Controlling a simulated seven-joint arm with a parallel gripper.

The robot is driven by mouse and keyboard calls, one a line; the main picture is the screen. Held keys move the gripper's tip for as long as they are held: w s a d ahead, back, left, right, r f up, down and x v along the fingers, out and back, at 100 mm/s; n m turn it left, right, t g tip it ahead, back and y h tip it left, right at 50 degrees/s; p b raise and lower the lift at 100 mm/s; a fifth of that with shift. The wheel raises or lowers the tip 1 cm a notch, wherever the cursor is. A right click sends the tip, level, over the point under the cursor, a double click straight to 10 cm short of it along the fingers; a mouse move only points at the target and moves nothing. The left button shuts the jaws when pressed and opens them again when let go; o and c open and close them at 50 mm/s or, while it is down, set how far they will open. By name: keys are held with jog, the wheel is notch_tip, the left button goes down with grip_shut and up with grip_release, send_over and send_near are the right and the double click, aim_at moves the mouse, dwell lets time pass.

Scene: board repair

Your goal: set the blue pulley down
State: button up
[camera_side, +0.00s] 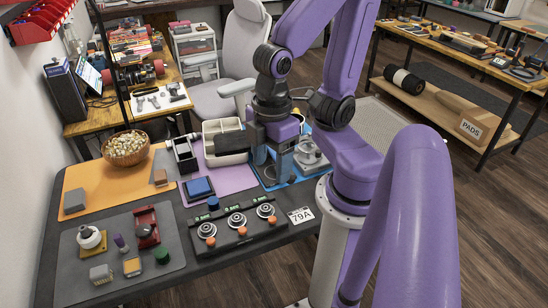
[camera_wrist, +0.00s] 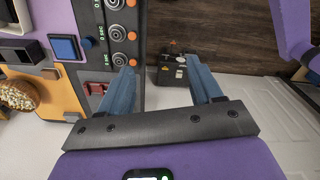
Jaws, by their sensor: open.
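My gripper (camera_side: 272,165) points down over the blue mat (camera_side: 297,178) at the back right of the table in the side view. Its two blue-grey fingers are spread apart, and they also show in the wrist view (camera_wrist: 163,90). I see nothing held between them. I cannot make out a blue pulley for certain in either view. A grey metal part (camera_side: 310,157) stands on the blue mat just right of the gripper, partly hidden by my arm.
A black panel with dials and orange knobs (camera_side: 238,229) lies at the front of the table. A blue square block (camera_side: 198,187) lies behind it. A white divided bin (camera_side: 224,142) stands close left of the gripper. A wooden bowl (camera_side: 125,150) is at the back left.

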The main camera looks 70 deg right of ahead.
jog(key=shift+o, duration=0.5)
jog(key=shift+s+d+r, duration=0.15)
jog(key=shift+s+d, duration=0.05)
jog(key=n, duration=0.9)
send_over(213, 201)
notch_tip(213, 201, down, 12)
jog(key=f, duration=1.1)
jog(key=shift+s+f, duration=0.1)
jog(key=shift+s, duration=0.15)
jog(key=shift+w+f, duration=0.15)
jog(key=shift+f, duration=1.35)
jog(key=shift+w+f, duration=0.15)
jog(key=shift+f, duration=1.3)
